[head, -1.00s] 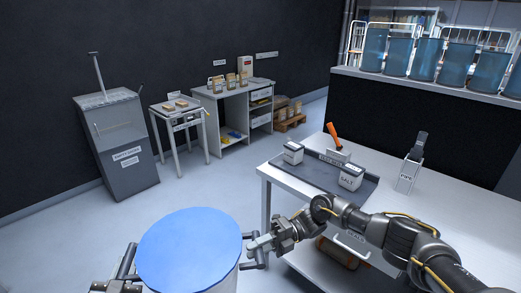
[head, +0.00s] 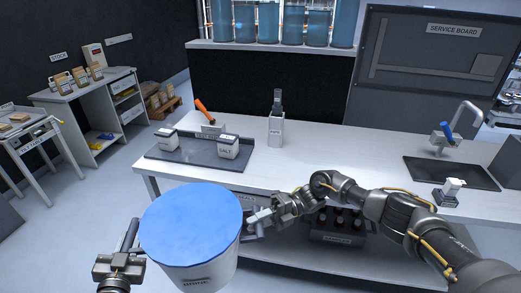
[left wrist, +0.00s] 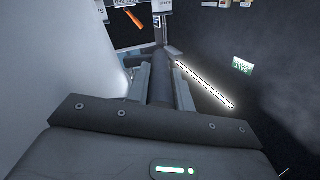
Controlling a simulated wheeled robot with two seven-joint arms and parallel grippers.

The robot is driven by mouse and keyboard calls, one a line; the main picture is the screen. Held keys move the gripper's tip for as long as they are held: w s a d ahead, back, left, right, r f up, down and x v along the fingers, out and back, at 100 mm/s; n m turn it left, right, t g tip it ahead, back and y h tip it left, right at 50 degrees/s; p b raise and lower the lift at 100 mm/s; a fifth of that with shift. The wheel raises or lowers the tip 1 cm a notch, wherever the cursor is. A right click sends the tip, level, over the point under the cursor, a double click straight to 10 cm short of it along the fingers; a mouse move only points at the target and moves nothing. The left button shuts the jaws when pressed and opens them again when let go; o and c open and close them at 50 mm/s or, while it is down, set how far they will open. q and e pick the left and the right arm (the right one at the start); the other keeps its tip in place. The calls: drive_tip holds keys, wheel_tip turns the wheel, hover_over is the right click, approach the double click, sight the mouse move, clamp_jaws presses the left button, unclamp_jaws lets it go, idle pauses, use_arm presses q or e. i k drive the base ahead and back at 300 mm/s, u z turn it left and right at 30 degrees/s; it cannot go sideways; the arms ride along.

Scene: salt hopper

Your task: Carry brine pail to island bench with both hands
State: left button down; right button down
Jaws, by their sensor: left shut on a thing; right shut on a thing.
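The brine pail (head: 205,272) is a white bucket with a blue top, upright in front of me at the lower left of the head view. Its white wall also fills the left of the left wrist view (left wrist: 40,70). My left gripper (head: 130,250) is shut on the pail's dark left handle. My right gripper (head: 257,222) is shut on the handle at the pail's right side, partly hidden by the gripper. The island bench (head: 330,160) is a white-topped table just beyond the pail, which stands apart from its near edge.
On the bench are a dark tray (head: 185,160) with salt boxes, an orange-handled tool (head: 204,111), a grey bottle-like container (head: 276,125) and a sink (head: 450,172). The bench top's middle is clear. A crate of bottles (head: 335,225) sits on the lower shelf.

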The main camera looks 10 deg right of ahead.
sight(353, 171)
drive_tip(key=z, duration=1.3)
